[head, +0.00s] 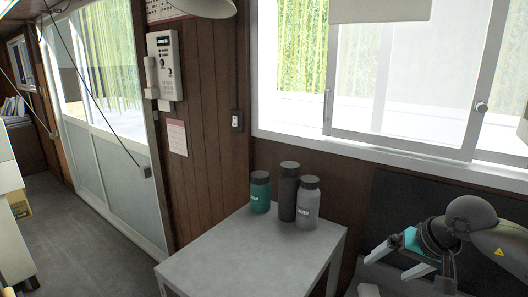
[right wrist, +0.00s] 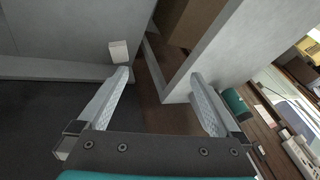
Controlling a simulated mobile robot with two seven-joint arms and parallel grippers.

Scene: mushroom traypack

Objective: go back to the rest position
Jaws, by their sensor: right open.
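My right gripper (head: 387,266) is at the lower right of the head view, its two pale fingers spread apart and pointing left. In the right wrist view the same gripper (right wrist: 160,77) is open, with nothing between its fingers. It is to the right of the small grey table (head: 250,252) and apart from it. My left gripper does not show. No mushrooms or trays can be made out.
On the table stand a teal bottle (head: 260,192), a dark bottle (head: 289,192) and a grey bottle (head: 307,203). A wall phone (head: 165,66) hangs behind. A dark panel (head: 400,205) stands below the window near my right arm. The floor (head: 85,245) at left is clear.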

